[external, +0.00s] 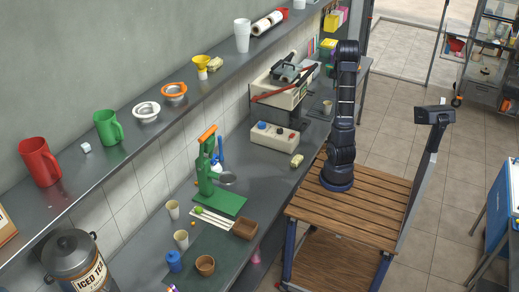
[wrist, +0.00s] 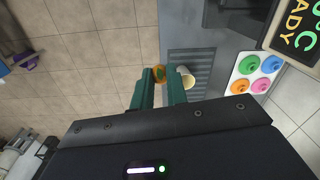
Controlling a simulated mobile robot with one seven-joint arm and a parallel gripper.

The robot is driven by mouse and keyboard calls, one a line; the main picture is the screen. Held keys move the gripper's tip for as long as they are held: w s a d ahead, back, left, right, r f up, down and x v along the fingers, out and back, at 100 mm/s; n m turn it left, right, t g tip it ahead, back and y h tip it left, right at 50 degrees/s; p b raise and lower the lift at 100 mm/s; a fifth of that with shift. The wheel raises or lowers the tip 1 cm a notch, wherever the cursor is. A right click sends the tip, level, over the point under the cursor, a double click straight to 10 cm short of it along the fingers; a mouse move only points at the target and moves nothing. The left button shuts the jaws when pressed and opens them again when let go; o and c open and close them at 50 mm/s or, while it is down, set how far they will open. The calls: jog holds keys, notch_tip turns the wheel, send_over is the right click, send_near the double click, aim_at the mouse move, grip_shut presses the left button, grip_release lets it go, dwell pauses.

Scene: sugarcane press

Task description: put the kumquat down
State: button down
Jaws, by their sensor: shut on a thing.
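In the wrist view my gripper (wrist: 160,80) points downward with its two green fingers close together. The kumquat (wrist: 160,72), small and orange, shows between the fingertips, which are shut on it. It is held over or near the counter edge; its height above the surface is hard to tell. A pale cup (wrist: 187,77) is just right of the right finger, partly hidden by it. In the external view the dark arm stands upright on the wooden cart, and the gripper and held kumquat cannot be made out.
The grey counter (wrist: 180,20) has a slatted grille beside the cup. A white panel with coloured round knobs (wrist: 255,72) and a dark sign lie to the right. Tiled floor (wrist: 80,70) is open to the left. A green press (external: 215,185) stands farther along the counter.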

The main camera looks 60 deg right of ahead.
jog(key=s+d, duration=0.1)
jog(key=d, duration=0.1)
jog(key=m+t, duration=0.2)
send_over(317, 105)
jog(key=shift+f, duration=5.7)
jog(key=f, duration=1.9)
jog(key=shift+d+f, duration=0.3)
jog(key=shift+f, duration=0.1)
jog(key=shift+f, duration=0.15)
jog(key=shift+s+f, duration=0.1)
jog(key=shift+f, duration=0.2)
